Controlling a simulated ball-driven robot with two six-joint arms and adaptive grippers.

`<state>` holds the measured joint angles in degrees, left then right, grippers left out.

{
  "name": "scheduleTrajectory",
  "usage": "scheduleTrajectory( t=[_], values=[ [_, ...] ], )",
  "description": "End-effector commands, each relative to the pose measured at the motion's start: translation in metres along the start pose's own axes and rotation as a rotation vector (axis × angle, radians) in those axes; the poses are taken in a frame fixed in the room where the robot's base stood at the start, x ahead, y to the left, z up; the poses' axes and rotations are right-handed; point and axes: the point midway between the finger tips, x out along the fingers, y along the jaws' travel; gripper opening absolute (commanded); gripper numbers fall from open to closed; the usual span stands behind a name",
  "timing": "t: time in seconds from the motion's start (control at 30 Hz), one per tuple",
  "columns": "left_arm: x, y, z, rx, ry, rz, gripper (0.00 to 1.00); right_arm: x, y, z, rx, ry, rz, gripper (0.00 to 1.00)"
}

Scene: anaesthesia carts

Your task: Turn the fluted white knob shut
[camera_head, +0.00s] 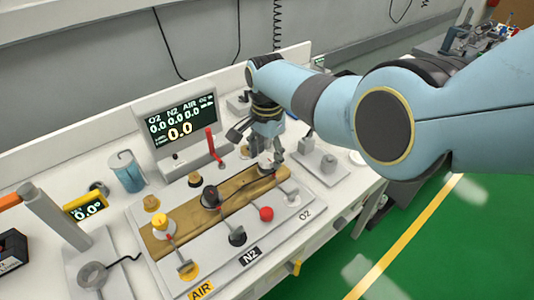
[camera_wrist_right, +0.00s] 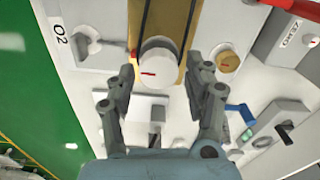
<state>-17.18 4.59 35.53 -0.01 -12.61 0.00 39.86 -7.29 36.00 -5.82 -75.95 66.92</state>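The white knob (camera_wrist_right: 158,62) sits on the brown strip of the panel, near its O2 end. It has a short red mark on its face; its fluting is too small to make out. It also shows in the head view (camera_head: 265,161), partly hidden by my right gripper. My right gripper (camera_wrist_right: 160,76) is open, with one finger on each side of the knob. I cannot tell whether the fingers touch it. In the head view the right gripper (camera_head: 263,148) is over the panel's far right end. My left gripper is not in view.
A black knob (camera_head: 212,196) and a yellow knob (camera_head: 163,226) stand along the same strip (camera_head: 240,186). A red lever (camera_head: 212,145) rises close to the left of my gripper. A gas display (camera_head: 182,118) stands behind. A red ball (camera_head: 266,213) lies in front.

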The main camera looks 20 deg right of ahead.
Motion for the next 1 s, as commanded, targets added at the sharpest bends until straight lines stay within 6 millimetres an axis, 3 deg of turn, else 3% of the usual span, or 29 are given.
scheduleTrajectory(
  t=[0.47, 1.0],
  values=[
    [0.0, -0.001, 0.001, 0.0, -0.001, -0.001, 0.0, -0.008, 0.0, 0.001, -0.001, -0.002, 0.001, 0.63],
    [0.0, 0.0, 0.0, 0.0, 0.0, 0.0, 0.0, -0.108, 0.0, 0.0, 0.0, 0.0, 0.0, 0.63]
  ],
)
